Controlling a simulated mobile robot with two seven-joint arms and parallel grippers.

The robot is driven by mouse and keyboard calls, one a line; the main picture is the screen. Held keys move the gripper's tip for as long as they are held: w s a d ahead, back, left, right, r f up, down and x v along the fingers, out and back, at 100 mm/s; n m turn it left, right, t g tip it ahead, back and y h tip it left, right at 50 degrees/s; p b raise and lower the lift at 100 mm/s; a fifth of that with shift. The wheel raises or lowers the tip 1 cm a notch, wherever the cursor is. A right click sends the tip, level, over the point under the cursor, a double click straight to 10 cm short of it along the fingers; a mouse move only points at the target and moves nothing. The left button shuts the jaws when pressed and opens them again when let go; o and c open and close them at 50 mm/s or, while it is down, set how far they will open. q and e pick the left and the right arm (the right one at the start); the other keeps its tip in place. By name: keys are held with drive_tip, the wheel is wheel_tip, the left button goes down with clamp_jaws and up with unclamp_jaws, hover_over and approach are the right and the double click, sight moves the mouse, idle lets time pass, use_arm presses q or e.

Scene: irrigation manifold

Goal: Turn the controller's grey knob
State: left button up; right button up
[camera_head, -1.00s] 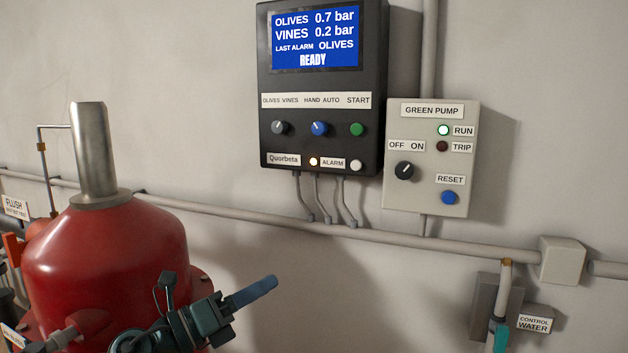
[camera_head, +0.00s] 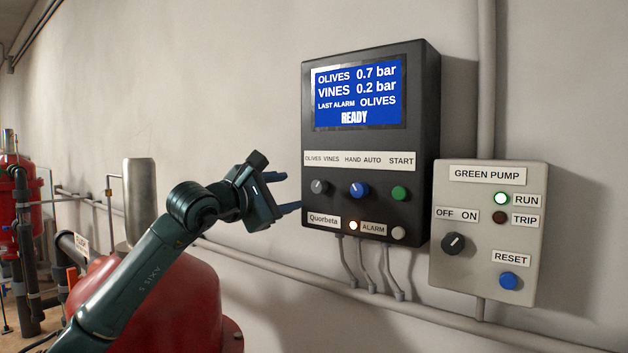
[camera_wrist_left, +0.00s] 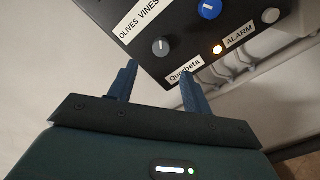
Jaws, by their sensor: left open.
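The black controller (camera_head: 428,150) hangs on the wall, its blue screen showing READY. Its grey knob (camera_head: 319,187) is at the lower left of the panel, under the OLIVES VINES label, and shows in the left wrist view (camera_wrist_left: 160,46). My left gripper (camera_head: 292,208) is in front of the panel's lower left, near the grey knob but apart from it. In the left wrist view its two blue fingers (camera_wrist_left: 158,80) are spread and empty, with the knob beyond and between them. My right gripper is not in view.
A blue knob (camera_head: 358,190) and a green button (camera_head: 399,194) sit right of the grey knob. The GREEN PUMP box (camera_head: 480,270) hangs lower right. A red tank (camera_head: 170,310) stands below my left arm. A grey pipe (camera_head: 270,258) runs along the wall.

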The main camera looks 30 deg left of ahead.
sight(316, 187)
use_arm(q)
drive_tip(key=w+p, duration=0.1)
drive_tip(key=w, duration=0.1)
drive_tip(key=w+p, duration=0.1)
drive_tip(key=w, duration=0.2)
drive_tip(key=w+p, duration=0.1)
drive_tip(key=w, duration=0.1)
drive_tip(key=shift+w+d+r, duration=0.1)
drive_tip(key=shift+w+d, duration=0.25)
drive_tip(key=shift+d, duration=0.05)
drive_tip(key=shift+w, duration=0.5)
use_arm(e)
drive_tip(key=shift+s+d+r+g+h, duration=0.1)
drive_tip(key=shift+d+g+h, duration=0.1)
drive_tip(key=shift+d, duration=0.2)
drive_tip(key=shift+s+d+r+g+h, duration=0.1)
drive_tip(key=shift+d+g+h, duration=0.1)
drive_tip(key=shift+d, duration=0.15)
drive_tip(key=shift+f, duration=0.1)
use_arm(q)
drive_tip(key=c, duration=1)
drive_tip(key=shift+o, duration=0.2)
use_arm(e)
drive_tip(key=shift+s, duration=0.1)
